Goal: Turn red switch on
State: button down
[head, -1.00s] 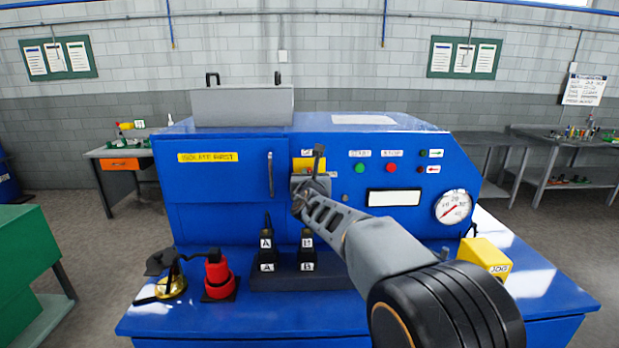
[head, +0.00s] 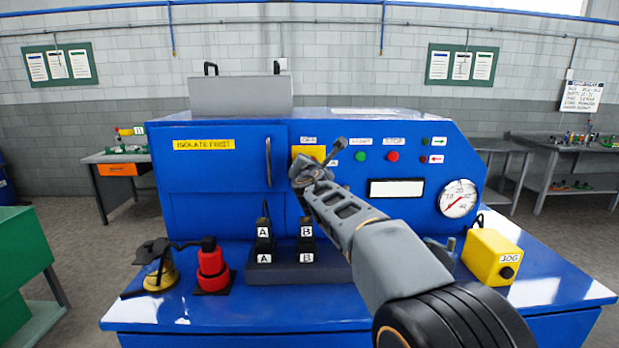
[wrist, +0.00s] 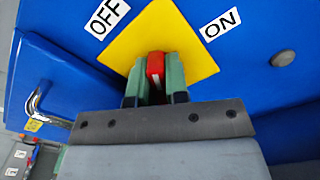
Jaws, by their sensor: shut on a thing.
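The red switch (wrist: 155,68) sits on a yellow diamond plate (wrist: 185,50) on the blue machine's front. In the wrist view the plate has an OFF label (wrist: 107,17) at upper left and an ON label (wrist: 220,22) at upper right. My gripper (wrist: 155,85) is shut on the red switch, with one green finger on each side. The switch handle points up in the wrist view, between the two labels. In the head view the yellow plate (head: 307,152) shows above my gripper (head: 305,172), which hides the switch.
A green button (head: 361,156), a red button (head: 393,156) and a gauge (head: 458,198) are right of the plate. A door handle (head: 269,162) is left of it. Black levers (head: 306,232), a red plug-like part (head: 211,268) and a yellow JOG box (head: 490,256) stand on the ledge below.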

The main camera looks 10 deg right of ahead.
jog(key=m+b, duration=0.1)
jog(key=m, duration=0.1)
jog(key=m+b, duration=0.3)
jog(key=m, duration=0.1)
jog(key=shift+d+f+m, duration=0.1)
jog(key=shift+f+m, duration=0.2)
jog(key=m+b, duration=0.3)
jog(key=m, duration=0.2)
jog(key=shift+m+b, duration=0.3)
jog(key=c, duration=1.1)
grip_release()
jog(key=shift+s, duration=0.1)
jog(key=s+a+b, duration=0.1)
jog(key=s, duration=0.3)
jog(key=s+b, duration=0.1)
jog(key=s, duration=0.4)
jog(key=s+a+b, duration=0.1)
jog(key=s, duration=0.3)
jog(key=shift+s+a, duration=0.2)
jog(key=shift+a, duration=0.1)
jog(key=shift+d, duration=0.1)
